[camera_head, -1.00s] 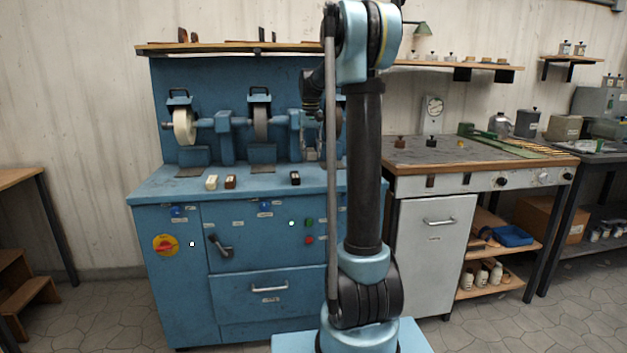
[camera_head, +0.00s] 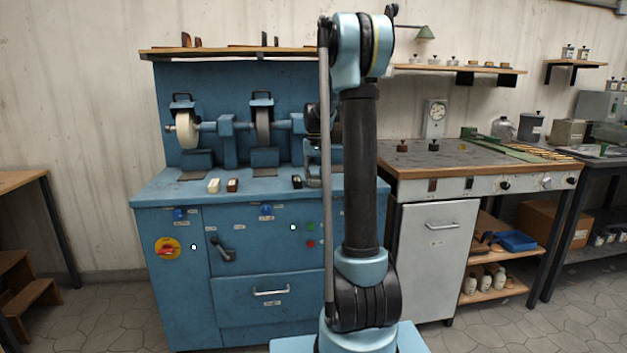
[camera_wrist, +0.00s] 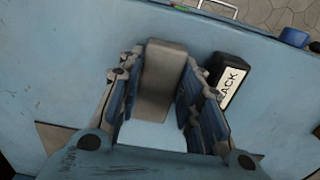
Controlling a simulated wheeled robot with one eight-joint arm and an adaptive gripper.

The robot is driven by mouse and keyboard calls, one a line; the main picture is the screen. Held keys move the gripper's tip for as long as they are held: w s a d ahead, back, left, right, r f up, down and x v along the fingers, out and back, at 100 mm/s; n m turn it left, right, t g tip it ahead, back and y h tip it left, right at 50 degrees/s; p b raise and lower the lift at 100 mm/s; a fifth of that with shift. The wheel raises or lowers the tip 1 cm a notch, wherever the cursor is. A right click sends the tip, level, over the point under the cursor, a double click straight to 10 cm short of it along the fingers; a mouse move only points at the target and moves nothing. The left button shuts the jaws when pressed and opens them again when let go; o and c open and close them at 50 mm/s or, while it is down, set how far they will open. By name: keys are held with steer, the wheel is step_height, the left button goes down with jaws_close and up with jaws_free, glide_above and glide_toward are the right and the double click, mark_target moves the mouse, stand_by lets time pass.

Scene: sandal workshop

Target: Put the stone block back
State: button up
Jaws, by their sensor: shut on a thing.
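The stone block (camera_wrist: 165,82) is a plain grey-brown bar in the wrist view. My gripper (camera_wrist: 162,88) is shut on it, one finger along each long side. The block is over the blue bench top (camera_wrist: 60,60); I cannot tell whether it touches the surface. Just right of my gripper lies a black block with a white label reading "BLACK" (camera_wrist: 229,79). In the head view my gripper (camera_head: 314,178) is low over the bench, right of the black block (camera_head: 296,181), and partly hidden by my arm. The stone block cannot be made out there.
A white block (camera_head: 213,185) and a brown block (camera_head: 232,185) lie farther left on the bench. Grinding wheels (camera_head: 187,130) stand along its back, under a wooden shelf (camera_head: 230,54). The bench's front edge is close to the black block. The bench's left end is clear.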

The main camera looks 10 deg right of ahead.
mark_target(315, 178)
steer(key=o, duration=1.2)
steer(key=shift+c, duration=0.2)
step_height(315, 178, up, 12)
steer(key=s+f, duration=0.1)
steer(key=s, duration=1.1)
steer(key=s+f+t, duration=0.1)
steer(key=s+f, duration=1)
steer(key=s, duration=0.4)
steer(key=s+f+t, duration=0.1)
steer(key=s+f, duration=1)
steer(key=s, duration=0.5)
steer(key=shift+f, duration=0.2)
